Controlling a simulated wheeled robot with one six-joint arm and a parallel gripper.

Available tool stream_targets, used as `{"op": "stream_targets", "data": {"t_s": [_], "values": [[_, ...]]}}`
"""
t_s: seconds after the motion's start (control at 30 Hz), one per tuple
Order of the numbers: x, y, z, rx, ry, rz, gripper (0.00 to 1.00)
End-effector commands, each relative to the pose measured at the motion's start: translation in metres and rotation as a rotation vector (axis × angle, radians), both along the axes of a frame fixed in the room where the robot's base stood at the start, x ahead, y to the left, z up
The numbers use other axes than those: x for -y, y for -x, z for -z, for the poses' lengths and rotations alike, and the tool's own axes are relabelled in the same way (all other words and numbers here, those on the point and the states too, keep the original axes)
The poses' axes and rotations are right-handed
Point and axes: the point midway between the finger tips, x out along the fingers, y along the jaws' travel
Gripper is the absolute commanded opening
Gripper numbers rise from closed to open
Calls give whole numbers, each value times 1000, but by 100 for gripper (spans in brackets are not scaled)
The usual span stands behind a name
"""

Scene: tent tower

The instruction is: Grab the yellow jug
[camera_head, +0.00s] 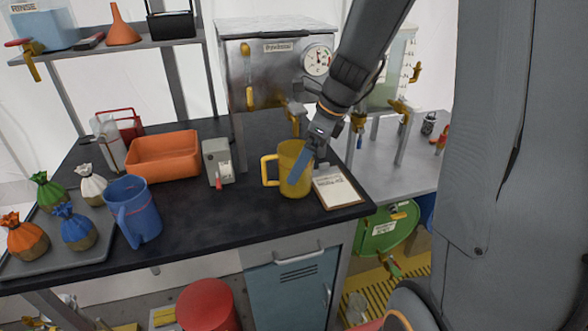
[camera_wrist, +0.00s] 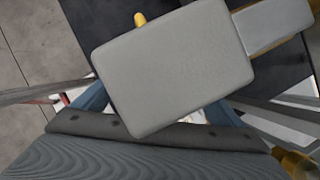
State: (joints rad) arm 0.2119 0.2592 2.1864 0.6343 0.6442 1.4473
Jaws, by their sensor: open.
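The yellow jug (camera_head: 286,160) stands upright on the black worktop (camera_head: 190,233), near its right end, with its handle to the left. My gripper (camera_head: 305,168) is open and comes down from the upper right at the jug. One blue finger crosses in front of the jug's right side in the head view. I cannot tell whether it touches the jug. In the wrist view, blue fingers show at both sides of a large grey block that covers the middle.
A clipboard (camera_head: 338,188) lies right of the jug, and a grey box with a red lever (camera_head: 217,160) stands to its left. Farther left are an orange bin (camera_head: 162,155), a blue jug (camera_head: 133,209) and several tied bags. A metal cabinet (camera_head: 275,70) stands behind.

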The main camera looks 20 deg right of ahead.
Motion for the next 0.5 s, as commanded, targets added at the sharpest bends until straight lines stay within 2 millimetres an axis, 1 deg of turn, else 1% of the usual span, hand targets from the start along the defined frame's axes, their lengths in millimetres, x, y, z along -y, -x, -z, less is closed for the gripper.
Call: {"op": "stream_targets", "data": {"t_s": [0.13,0.27,0.37,0.5], "values": [[-6,-8,17,-3,-1,-1,91],[-11,-11,31,-2,0,-2,91],[-12,-12,35,0,1,-1,91],[-12,-12,35,1,2,-1,91]]}}
